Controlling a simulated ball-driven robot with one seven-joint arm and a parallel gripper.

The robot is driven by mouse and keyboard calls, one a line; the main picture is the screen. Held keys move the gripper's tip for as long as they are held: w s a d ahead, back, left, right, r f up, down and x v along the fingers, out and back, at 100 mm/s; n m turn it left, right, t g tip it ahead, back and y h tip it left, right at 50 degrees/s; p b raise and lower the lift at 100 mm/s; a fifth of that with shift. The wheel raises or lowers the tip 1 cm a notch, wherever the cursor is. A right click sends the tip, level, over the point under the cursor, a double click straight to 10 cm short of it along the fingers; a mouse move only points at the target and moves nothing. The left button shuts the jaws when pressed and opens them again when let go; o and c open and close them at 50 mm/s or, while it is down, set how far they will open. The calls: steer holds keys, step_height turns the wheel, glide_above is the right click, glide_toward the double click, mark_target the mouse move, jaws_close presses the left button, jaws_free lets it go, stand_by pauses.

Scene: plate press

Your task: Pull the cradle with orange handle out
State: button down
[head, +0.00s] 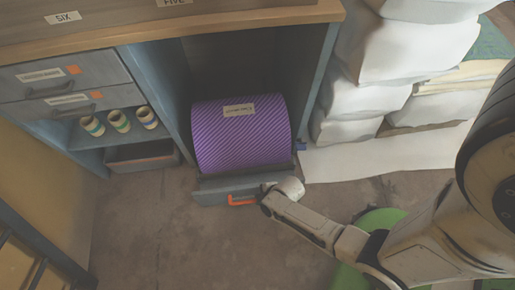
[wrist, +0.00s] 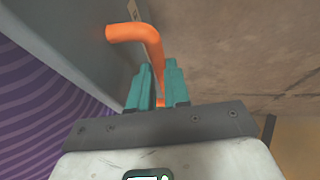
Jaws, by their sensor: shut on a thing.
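The cradle (head: 214,196) is a grey-blue tray at the foot of an open bay, with its front panel (wrist: 84,30) showing beside the handle in the wrist view. Its orange handle (head: 242,200) is on the front; it also shows in the wrist view (wrist: 135,34). A large purple striped roll (head: 240,140) with a label rests in the cradle. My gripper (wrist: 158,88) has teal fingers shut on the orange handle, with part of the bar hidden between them. In the head view my wrist hides the fingers.
Drawers (head: 60,80) and a shelf with several small rolls (head: 119,121) are at the left. White stacked bundles (head: 375,60) and a white sheet (head: 390,155) lie to the right of the bay. The brown floor (head: 180,240) in front of the cradle is clear.

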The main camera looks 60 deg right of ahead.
steer(key=s+a+p, duration=0.1)
steer(key=s+a, duration=0.3)
steer(key=a, duration=0.1)
steer(key=shift+s+a, duration=0.25)
steer(key=shift+a, duration=0.15)
steer(key=c, duration=1.1)
jaws_free()
steer(key=shift+r, duration=0.1)
steer(key=p+v, duration=0.5)
steer(key=v, duration=0.5)
steer(key=shift+s+r, duration=0.15)
steer(key=shift+r, duration=0.1)
